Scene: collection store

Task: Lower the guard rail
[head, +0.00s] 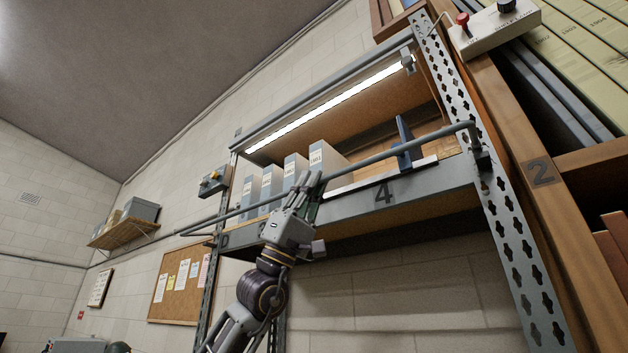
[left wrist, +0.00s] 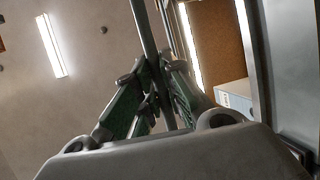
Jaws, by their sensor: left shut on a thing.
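The guard rail (head: 391,153) is a grey bar running across the front of the shelf marked 4, above the shelf's front edge. Its right end bends down to a bracket (head: 481,158) on the right upright. My left gripper (head: 308,184) is shut on the rail, near the middle of the shelf front. In the left wrist view the rail (left wrist: 150,35) passes between the green-padded fingers (left wrist: 158,92). My right gripper is in neither view.
Several grey boxes (head: 322,155) and a blue bookend (head: 403,143) stand on the shelf (head: 430,181) behind the rail. A lit lamp strip (head: 335,103) is above. A switch box (head: 497,27) sits top right. A wall shelf (head: 124,233) and a cork board (head: 180,287) are left.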

